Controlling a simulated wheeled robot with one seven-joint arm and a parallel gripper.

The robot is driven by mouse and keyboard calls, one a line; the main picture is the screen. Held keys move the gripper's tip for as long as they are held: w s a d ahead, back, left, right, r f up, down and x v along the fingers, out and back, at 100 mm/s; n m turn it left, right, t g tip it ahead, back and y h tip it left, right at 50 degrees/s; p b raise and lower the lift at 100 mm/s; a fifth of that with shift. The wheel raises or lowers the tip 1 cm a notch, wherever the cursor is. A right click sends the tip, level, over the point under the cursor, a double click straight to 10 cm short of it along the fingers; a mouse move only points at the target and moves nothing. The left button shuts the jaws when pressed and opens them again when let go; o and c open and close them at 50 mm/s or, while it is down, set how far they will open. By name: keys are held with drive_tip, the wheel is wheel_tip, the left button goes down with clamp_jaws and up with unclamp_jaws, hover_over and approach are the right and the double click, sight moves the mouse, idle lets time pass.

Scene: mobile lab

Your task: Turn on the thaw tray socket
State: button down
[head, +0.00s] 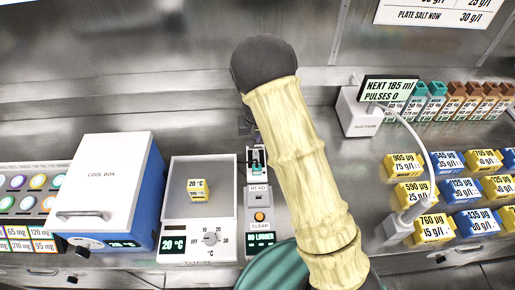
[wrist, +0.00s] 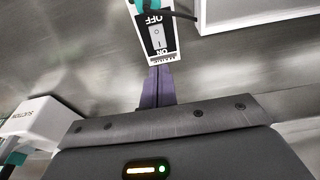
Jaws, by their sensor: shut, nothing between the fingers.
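In the wrist view a socket (wrist: 147,42) carries a black-framed rocker switch (wrist: 157,38) marked OFF at the upper end and ON at the lower end. Which side is pressed in I cannot tell. A teal plug with a dark cable is at its top edge. My gripper (wrist: 158,75) is shut and empty, its purple fingertips just below the ON end, over the socket's small label. Whether they touch it I cannot tell. In the head view my arm hides the gripper. A tray unit (head: 170,200) with a dial and a 20 °C display stands left of the arm.
A white cool box (head: 105,180) stands left of the tray unit. A reader (head: 259,205) showing NO LOGGER stands right of it. A white suction box (head: 357,112) is right of my arm, with several yellow and blue blocks in front. A white casing (wrist: 250,8) borders the wrist view's top right.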

sight(256, 153)
drive_tip(key=f, duration=0.3)
drive_tip(key=w+f+p, duration=0.1)
drive_tip(key=f, duration=0.2)
drive_tip(key=w+f+p, duration=0.1)
drive_tip(key=f, duration=0.2)
drive_tip(key=shift+f, duration=0.15)
drive_tip(key=shift+s, duration=0.1)
drive_tip(key=shift+w+d+f, duration=0.2)
drive_tip(key=shift+w+d, duration=0.05)
drive_tip(key=shift+d, duration=0.05)
drive_tip(key=shift+s+a, duration=0.1)
drive_tip(key=shift+a, duration=0.25)
drive_tip(key=shift+s+a+r, duration=0.1)
drive_tip(key=shift+s, duration=0.1)
drive_tip(key=shift+s+r, duration=0.15)
drive_tip(key=shift+s, duration=0.45)
